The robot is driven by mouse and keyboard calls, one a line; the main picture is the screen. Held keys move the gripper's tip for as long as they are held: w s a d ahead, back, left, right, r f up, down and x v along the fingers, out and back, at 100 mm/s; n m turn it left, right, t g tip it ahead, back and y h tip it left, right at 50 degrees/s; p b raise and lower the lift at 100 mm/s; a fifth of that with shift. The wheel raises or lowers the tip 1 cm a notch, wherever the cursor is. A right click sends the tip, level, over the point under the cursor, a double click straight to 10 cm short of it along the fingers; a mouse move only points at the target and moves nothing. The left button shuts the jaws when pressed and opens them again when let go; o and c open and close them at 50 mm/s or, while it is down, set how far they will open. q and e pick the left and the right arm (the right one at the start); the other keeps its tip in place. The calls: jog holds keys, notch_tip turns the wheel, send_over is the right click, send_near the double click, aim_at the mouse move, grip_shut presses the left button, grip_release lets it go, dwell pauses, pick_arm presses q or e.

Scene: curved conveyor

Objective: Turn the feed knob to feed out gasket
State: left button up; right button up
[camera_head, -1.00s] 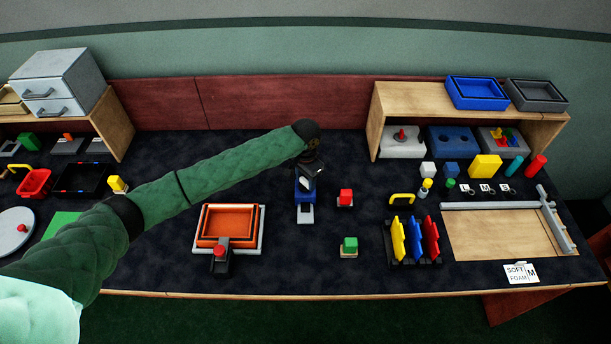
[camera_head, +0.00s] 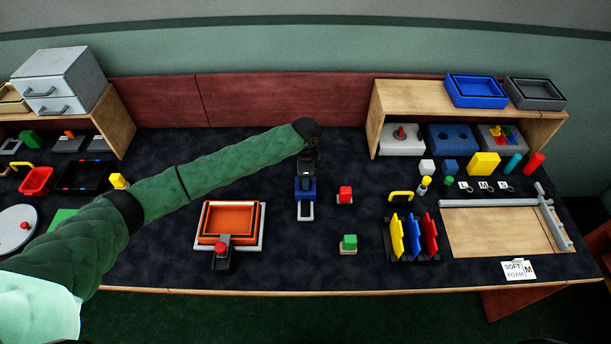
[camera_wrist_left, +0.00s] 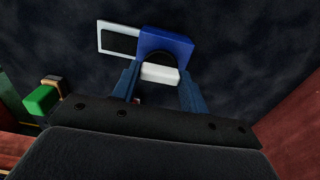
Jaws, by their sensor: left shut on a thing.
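The feeder is a blue block (camera_head: 306,195) with a pale outlet plate (camera_head: 305,211) at its front, in the middle of the bench. A dark strip (camera_wrist_left: 119,41) lies within the plate's pale border in the left wrist view; I cannot tell for sure that it is gasket. My left gripper (camera_head: 307,181) is directly above the blue block, pointing down. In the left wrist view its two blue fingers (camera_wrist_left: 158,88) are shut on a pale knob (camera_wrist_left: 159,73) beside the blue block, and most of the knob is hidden. My right gripper is not in view.
An orange tray (camera_head: 229,216) stands left of the feeder. A red button block (camera_head: 345,195) and a green one (camera_head: 349,243) stand to its right. A rack of coloured plates (camera_head: 412,238) is further right. Dark bench surface is clear between them.

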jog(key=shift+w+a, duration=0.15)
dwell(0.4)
pick_arm(q)
jog(key=o, duration=1)
jog(key=shift+r, duration=0.25)
jog(key=shift+r+b, duration=0.35)
jog(key=shift+b, duration=0.1)
notch_tip(320, 180, up, 5)
jog(key=shift+b, duration=0.95)
jog(key=shift+r, duration=0.8)
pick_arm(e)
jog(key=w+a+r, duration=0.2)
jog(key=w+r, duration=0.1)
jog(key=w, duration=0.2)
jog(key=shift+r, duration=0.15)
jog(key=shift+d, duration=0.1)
